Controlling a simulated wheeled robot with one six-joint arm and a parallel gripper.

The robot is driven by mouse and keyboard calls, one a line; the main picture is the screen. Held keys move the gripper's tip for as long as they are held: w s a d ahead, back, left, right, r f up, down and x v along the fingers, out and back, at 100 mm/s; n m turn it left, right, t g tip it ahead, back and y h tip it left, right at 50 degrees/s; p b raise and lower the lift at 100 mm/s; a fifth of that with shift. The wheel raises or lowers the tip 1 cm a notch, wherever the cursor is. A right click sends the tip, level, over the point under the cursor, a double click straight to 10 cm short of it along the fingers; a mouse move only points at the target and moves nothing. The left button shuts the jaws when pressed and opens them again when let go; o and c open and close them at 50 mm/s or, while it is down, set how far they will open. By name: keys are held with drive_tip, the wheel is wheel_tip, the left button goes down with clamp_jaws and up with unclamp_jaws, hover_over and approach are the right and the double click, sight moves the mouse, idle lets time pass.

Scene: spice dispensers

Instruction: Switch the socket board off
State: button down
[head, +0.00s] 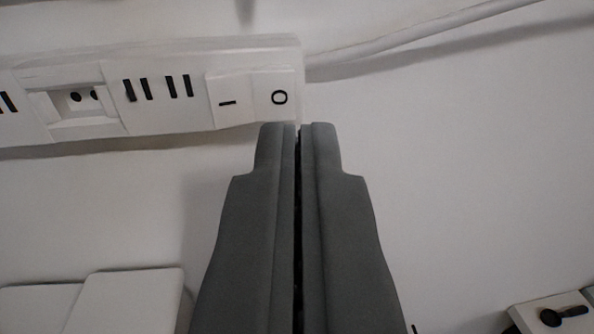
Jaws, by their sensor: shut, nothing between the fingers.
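The white socket board (150,115) runs along the upper left and ends just right of the picture's middle. At its right end is a rocker switch (252,98) with an "I" mark on its left half and an "O" mark on its right half. Which half is pressed in, I cannot tell for sure. My grey gripper (299,126) is shut and empty, pointing up the picture. Its tips lie just below the "O" half, by the board's lower right corner. I cannot tell whether they touch the board.
A white cable (420,40) leaves the board's right end toward the upper right. White box-like objects (125,300) are at the lower left. A white object with a black knob (552,316) is at the lower right.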

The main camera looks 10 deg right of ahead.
drive_tip(key=s+d, duration=0.1)
drive_tip(key=s, duration=0.9)
drive_tip(key=shift+d, duration=0.1)
idle(0.3)
drive_tip(key=s+f, duration=0.8)
drive_tip(key=s, duration=0.5)
drive_tip(key=s+a+f+n+y, duration=0.1)
drive_tip(key=s+f, duration=0.7)
drive_tip(key=s, duration=0.5)
drive_tip(key=s+f+y, duration=0.1)
drive_tip(key=s+f, duration=0.7)
drive_tip(key=s, duration=0.6)
drive_tip(key=shift+a, duration=0.25)
